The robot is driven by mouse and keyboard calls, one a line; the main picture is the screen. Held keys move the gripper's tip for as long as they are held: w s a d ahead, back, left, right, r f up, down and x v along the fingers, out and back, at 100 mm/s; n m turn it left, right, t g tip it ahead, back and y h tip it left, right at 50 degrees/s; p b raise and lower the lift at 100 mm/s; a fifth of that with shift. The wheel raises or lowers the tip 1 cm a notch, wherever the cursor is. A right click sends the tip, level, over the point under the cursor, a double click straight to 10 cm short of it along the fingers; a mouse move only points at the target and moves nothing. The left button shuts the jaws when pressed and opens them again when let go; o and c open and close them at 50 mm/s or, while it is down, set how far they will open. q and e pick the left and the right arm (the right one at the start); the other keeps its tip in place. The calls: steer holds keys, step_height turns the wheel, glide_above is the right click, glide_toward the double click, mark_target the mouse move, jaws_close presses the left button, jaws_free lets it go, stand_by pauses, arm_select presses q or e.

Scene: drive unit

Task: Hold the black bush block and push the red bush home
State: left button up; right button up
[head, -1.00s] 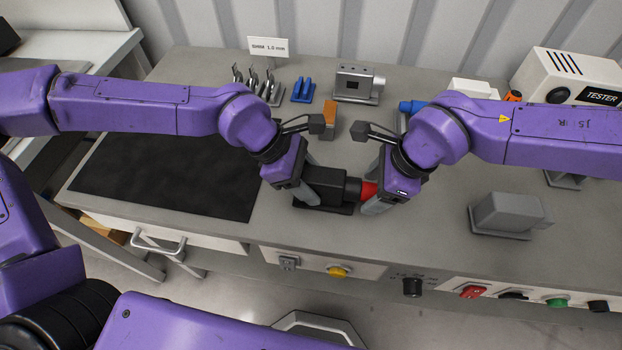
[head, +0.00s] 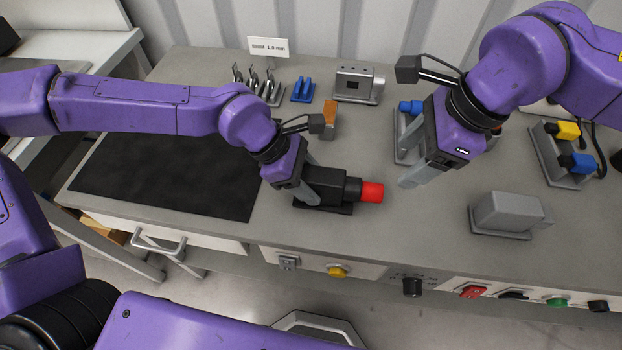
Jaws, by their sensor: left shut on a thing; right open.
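The black bush block (head: 327,185) sits on its dark base plate on the bench, in the middle of the head view. My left gripper (head: 305,195) is shut on the block from its left side. The red bush (head: 372,192) sticks out of the block's right end, past a black collar; how deep it sits inside is hidden. My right gripper (head: 420,175) is open and empty, above the bench to the right of the red bush and apart from it.
A grey block (head: 505,212) on a plate stands at the right. A blue-ended part (head: 410,107) is partly behind my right gripper. A connector stand (head: 562,160) is further right. A black mat (head: 170,175) lies left. Buttons line the front edge.

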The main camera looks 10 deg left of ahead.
arm_select(q)
steer(key=o, duration=1.2)
steer(key=v, duration=1.2)
